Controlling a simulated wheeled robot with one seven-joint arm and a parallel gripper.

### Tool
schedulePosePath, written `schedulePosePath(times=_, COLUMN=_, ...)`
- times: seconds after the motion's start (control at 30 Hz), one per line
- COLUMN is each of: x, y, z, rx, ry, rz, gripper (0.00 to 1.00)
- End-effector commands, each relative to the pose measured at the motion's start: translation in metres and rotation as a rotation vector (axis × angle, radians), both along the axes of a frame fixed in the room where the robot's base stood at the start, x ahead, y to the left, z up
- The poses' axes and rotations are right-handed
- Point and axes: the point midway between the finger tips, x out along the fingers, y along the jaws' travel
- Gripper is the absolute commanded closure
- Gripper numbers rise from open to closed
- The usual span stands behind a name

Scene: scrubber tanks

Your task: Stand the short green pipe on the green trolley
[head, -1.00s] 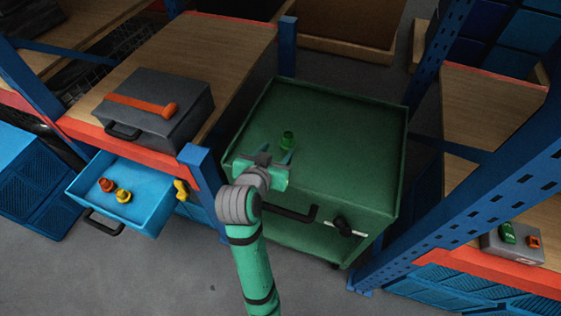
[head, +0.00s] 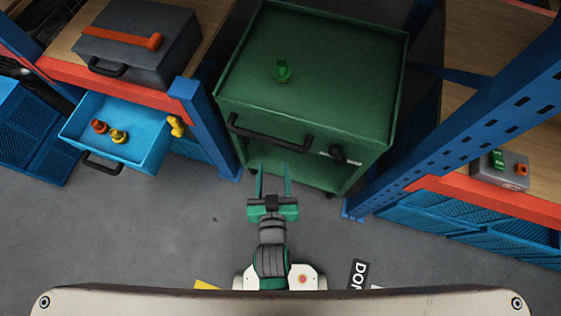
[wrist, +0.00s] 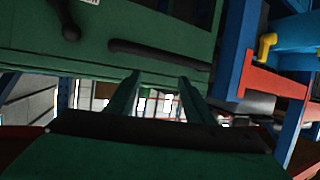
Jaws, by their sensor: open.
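The short green pipe (head: 282,71) stands upright on the top of the green trolley (head: 335,75), left of the middle of that top. My gripper (head: 273,170) is open and empty in front of the trolley, below its top and clear of the pipe. In the wrist view my two fingers (wrist: 158,85) are apart with nothing between them, and the trolley's front (wrist: 130,62) with its black handle fills the upper part. The pipe does not show in the wrist view.
A blue drawer (head: 120,140) at left stands open with orange and yellow pipe pieces. A grey toolbox (head: 140,45) sits on the bench above it. At right, a shelf holds a grey box (head: 497,172) with green and orange pieces. The grey floor before the trolley is clear.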

Motion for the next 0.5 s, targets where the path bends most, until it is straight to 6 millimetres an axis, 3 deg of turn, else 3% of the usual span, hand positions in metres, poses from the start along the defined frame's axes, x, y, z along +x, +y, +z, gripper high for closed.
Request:
schedulePosePath(times=0.03, x=-0.019, y=-0.002, z=-0.003, rx=0.004, ry=0.001, rz=0.002, gripper=0.52)
schedulePosePath(times=0.3, x=-0.100, y=-0.011, z=0.011, rx=0.027, ry=-0.061, rz=0.000, gripper=0.52)
schedulePosePath(times=0.5, x=-0.142, y=-0.018, z=0.030, rx=0.032, ry=-0.102, rz=-0.018, gripper=0.52)
